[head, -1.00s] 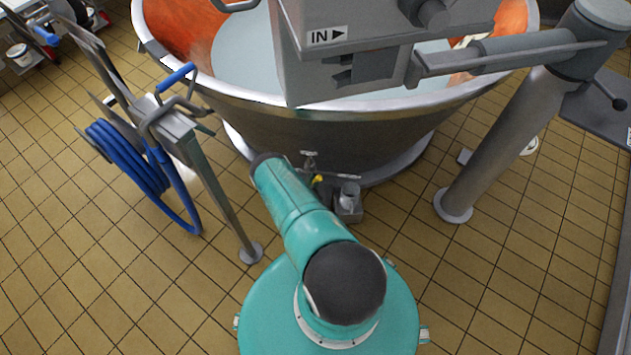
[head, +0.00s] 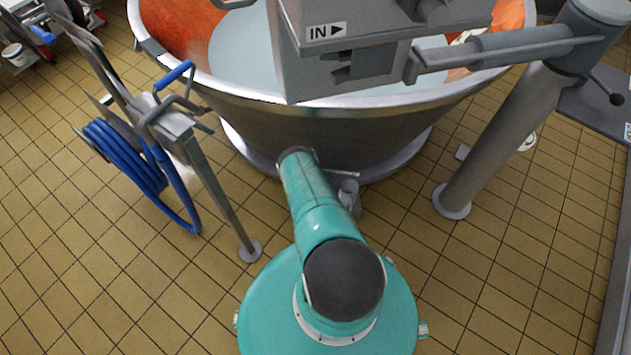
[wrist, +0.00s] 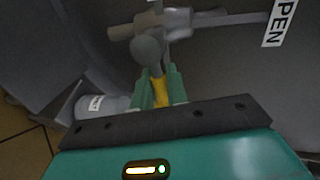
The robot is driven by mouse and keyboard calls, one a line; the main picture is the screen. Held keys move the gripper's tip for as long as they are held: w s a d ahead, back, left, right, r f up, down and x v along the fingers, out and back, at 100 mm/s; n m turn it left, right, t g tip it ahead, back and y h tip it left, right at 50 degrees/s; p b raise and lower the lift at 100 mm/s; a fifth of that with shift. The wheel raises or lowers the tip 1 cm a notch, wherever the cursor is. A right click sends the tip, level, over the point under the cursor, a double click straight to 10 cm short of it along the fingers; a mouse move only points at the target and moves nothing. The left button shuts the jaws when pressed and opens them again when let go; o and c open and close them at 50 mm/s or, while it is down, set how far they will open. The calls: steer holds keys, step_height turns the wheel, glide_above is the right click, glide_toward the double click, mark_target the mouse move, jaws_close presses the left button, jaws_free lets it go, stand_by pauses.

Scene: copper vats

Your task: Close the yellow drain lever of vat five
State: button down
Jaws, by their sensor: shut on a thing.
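The copper vat (head: 320,135) stands straight ahead in the head view, its steel rim around a pale liquid. In the wrist view, my gripper (wrist: 159,88) is shut on the yellow drain lever (wrist: 160,92), with a green finger on each side of it. A grey round knob or valve end (wrist: 147,50) and a metal pipe (wrist: 195,20) sit just beyond the fingers. A label ending in "PEN" (wrist: 281,22) is at the upper right. In the head view my arm hides the lever and my gripper.
A grey cylinder with a label (wrist: 100,106) stands left of the fingers. A hose stand with blue hose (head: 130,160) is left of the vat. A grey post (head: 500,145) stands at right. A steel box marked "IN" (head: 340,60) hangs over the vat.

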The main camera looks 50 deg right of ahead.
steer(key=shift+f+m, duration=0.2)
steer(key=shift+m, duration=0.2)
steer(key=c, duration=1.5)
jaws_free()
steer(key=shift+a, duration=0.1)
steer(key=v, duration=1.3)
steer(key=shift+s+a+r, duration=0.1)
steer(key=shift+s+a, duration=0.15)
